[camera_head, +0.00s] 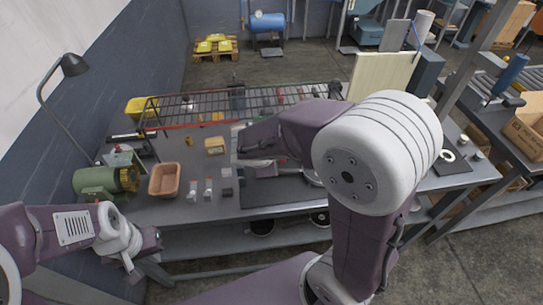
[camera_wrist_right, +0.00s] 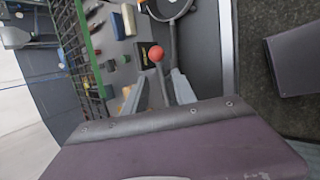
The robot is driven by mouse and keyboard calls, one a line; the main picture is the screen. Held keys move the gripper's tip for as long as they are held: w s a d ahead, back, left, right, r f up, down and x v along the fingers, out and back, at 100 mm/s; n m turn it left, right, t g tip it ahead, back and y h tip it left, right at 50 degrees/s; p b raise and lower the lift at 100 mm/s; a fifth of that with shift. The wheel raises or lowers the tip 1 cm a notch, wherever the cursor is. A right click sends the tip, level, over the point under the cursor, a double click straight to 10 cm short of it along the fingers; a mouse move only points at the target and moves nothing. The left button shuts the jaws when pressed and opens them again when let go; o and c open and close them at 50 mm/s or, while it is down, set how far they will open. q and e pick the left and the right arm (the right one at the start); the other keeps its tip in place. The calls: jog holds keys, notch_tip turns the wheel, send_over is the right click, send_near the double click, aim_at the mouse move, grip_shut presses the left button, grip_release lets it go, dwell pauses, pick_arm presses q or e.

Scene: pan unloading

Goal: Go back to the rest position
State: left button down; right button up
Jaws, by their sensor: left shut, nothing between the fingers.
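My left gripper (camera_head: 135,272) is low at the left of the head view, in front of the bench's near edge. It is shut and holds nothing. My right arm reaches across the middle of the head view and hides part of the bench. In the right wrist view my right gripper (camera_wrist_right: 156,84) has its two fingers apart. A dark pan (camera_wrist_right: 168,8) lies beyond it, with its handle running down toward the fingers. A red ball (camera_wrist_right: 155,53) on a thin rod shows between the fingertips. I see no clear grip on the handle or rod.
The grey bench (camera_head: 180,214) holds a pinkish-brown bin (camera_head: 165,180), a green motor (camera_head: 105,181), small blocks and a yellow box (camera_head: 214,145). A wire rack (camera_head: 215,103) runs along the back. A desk lamp (camera_head: 73,65) stands at left. Open floor lies at lower right.

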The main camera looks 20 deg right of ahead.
dwell(0.3)
jog(key=s+d+f+m+g, duration=0.3)
jog(key=s+d+f+m, duration=0.1)
jog(key=s+d+m, duration=0.15)
jog(key=s+a+f+m+g+y, duration=0.1)
jog(key=s+a+f+m+y, duration=0.3)
jog(key=m, duration=0.6)
jog(key=s+a, duration=0.2)
jog(key=s, duration=0.1)
jog(key=shift+a+f+g+y, duration=0.15)
jog(key=shift+g+y, duration=0.15)
